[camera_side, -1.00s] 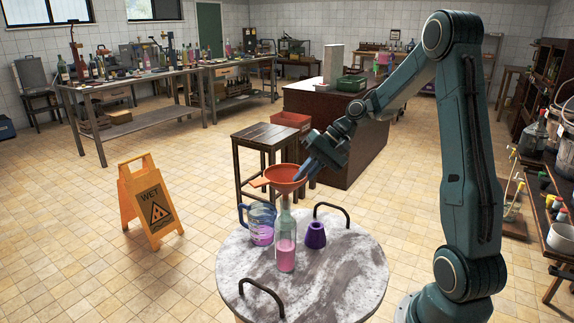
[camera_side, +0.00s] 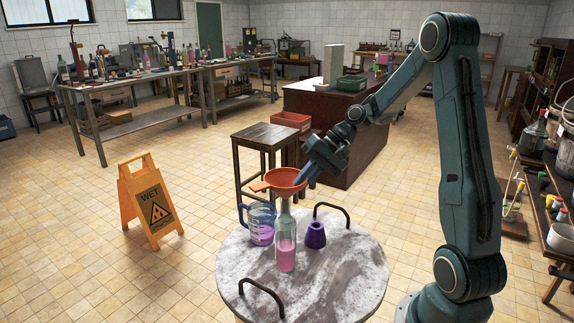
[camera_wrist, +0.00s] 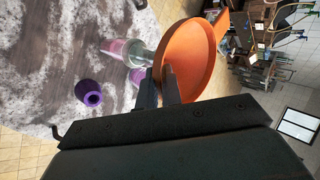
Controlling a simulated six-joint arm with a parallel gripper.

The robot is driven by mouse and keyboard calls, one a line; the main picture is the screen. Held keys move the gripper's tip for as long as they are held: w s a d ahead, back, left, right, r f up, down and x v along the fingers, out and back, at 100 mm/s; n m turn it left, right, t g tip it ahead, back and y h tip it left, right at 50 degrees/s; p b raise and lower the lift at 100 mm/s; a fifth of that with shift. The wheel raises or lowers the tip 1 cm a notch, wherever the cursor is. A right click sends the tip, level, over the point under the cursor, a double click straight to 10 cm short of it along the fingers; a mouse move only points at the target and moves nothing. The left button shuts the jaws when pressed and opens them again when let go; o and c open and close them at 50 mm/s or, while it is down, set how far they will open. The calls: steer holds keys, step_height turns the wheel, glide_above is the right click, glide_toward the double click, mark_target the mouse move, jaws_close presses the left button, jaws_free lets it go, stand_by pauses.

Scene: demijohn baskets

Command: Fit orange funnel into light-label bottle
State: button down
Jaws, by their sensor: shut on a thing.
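The orange funnel (camera_side: 286,178) is held mouth up over the clear bottle (camera_side: 285,245), which stands upright with pink liquid in its lower part. My gripper (camera_side: 303,180) is shut on the funnel's right side. In the wrist view the gripper's fingers (camera_wrist: 160,85) pinch the near edge of the funnel (camera_wrist: 195,60), and the bottle (camera_wrist: 138,53) lies beyond it. The funnel's bowl sits right at the top of the bottle neck. I cannot tell whether its spout is inside the neck. No label is clear on the bottle.
The round marbled table (camera_side: 340,270) also holds a blue-handled jug (camera_side: 260,224) with pink liquid, close left of the bottle, and a purple cone-shaped piece (camera_side: 315,235) to its right. Two dark handles (camera_side: 333,208) rise from the table. A wooden stool (camera_side: 264,140) stands behind.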

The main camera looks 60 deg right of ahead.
steer(key=c, duration=1.5)
jaws_free()
steer(key=shift+r, duration=0.1)
steer(key=v, duration=1.3)
steer(key=shift+s+d+r, duration=0.2)
steer(key=shift+r, duration=0.05)
